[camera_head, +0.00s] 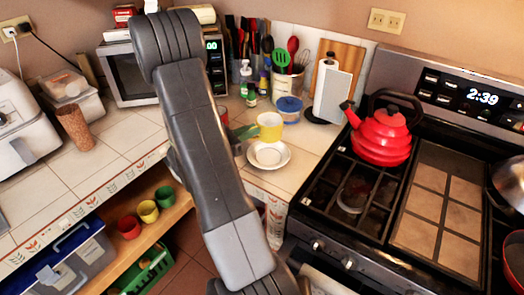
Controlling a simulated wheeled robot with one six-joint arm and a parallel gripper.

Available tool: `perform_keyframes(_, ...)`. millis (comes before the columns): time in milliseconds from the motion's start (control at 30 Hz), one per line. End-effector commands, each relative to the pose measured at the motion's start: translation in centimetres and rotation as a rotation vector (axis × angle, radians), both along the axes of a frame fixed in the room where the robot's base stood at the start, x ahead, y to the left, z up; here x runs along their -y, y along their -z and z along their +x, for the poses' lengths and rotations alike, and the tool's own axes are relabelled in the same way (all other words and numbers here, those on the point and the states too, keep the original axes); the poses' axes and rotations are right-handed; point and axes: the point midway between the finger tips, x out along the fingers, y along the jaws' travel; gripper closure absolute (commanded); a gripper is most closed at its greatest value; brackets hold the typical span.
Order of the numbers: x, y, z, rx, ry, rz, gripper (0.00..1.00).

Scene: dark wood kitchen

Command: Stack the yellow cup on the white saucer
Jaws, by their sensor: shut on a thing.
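A yellow cup (270,128) with a pale inside is upright beside the end of my arm, just above and behind the white saucer (284,155) in the picture. My gripper (254,131) is mostly hidden behind my dark grey arm; a green part of it shows against the cup's left side, and it is shut on the cup. The saucer lies on the tiled counter, left of the stove. The cup looks held above the counter, but the exact gap to the saucer is hard to judge.
A blue-lidded bowl (289,108), a utensil crock (287,95) and bottles stand behind the cup. The stove (330,185) with a red kettle (381,135) is at right. A lower shelf (160,230) holds red, yellow and green cups.

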Motion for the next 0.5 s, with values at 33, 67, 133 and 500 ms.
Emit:
perform_keyframes(33,0.0,0.8,0.0,-0.005,0.0,-0.003,1.0)
perform_keyframes(67,0.0,1.2,0.0,-0.004,0.0,-0.003,1.0)
perform_keyframes(133,0.0,2.1,0.0,-0.004,0.0,-0.004,1.0)
perform_keyframes(500,0.0,5.1,0.0,-0.002,-0.001,-0.002,1.0)
